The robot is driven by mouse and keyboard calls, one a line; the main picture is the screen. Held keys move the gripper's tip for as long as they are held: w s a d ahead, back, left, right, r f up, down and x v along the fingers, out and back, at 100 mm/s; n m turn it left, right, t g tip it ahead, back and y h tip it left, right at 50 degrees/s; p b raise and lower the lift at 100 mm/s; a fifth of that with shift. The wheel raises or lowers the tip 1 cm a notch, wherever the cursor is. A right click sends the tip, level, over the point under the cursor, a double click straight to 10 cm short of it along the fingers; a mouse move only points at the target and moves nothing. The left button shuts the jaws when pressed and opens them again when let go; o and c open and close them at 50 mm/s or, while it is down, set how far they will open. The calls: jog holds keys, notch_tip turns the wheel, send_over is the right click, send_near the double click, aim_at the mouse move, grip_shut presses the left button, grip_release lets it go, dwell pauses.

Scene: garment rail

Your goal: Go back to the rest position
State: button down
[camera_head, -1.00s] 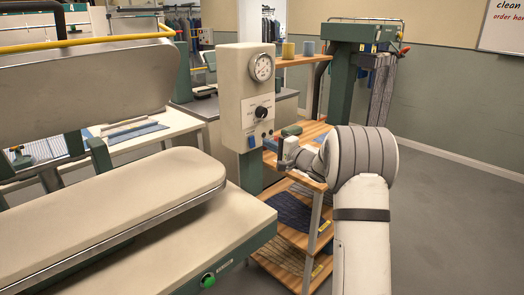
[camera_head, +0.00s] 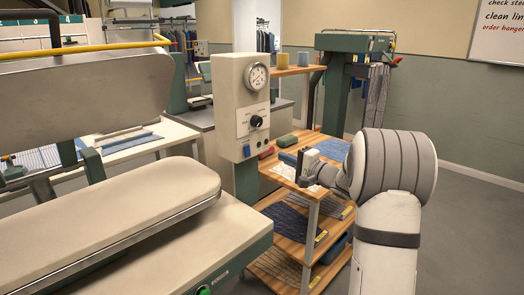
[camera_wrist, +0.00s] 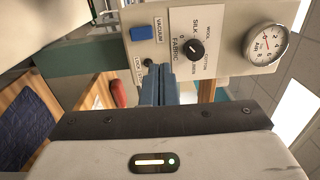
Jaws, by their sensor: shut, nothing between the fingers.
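My gripper (camera_head: 303,164) is at the end of my white and grey arm, at the right of the head view. It appears just above or beside the top shelf of the wooden rack (camera_head: 330,178); I cannot tell the exact gap. In the wrist view its fingers (camera_wrist: 160,86) are together with nothing between them. They point toward the control box (camera_wrist: 185,45) of the press, which has a gauge, a knob and a blue button.
The ironing press (camera_head: 110,205) fills the left. Its control box (camera_head: 241,110) stands left of my gripper. The rack holds folded cloths (camera_head: 290,222), a green block (camera_head: 287,141) and a red item (camera_head: 266,153). Grey floor (camera_head: 465,215) is open at the right.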

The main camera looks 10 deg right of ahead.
jog(key=s+a+n+g+h+p, duration=0.1)
jog(key=s+a+n+g, duration=0.3)
jog(key=s+a, duration=0.5)
jog(key=s+a+n+g+p, duration=0.25)
jog(key=s+a+g, duration=0.45)
jog(key=s, duration=0.5)
jog(key=s+d+f+n+h, duration=0.1)
jog(key=s+d+h, duration=0.1)
jog(key=s, duration=0.4)
jog(key=s+d+f+n+g+h+p, duration=0.1)
jog(key=s+d+n+h, duration=0.1)
jog(key=s+h, duration=0.2)
jog(key=s+d+f+n+h+p, duration=0.1)
jog(key=s+d+n+h, duration=0.1)
jog(key=s, duration=0.7)
jog(key=shift+f+g+h, duration=0.3)
jog(key=shift+f+h, duration=0.05)
jog(key=shift+h, duration=0.25)
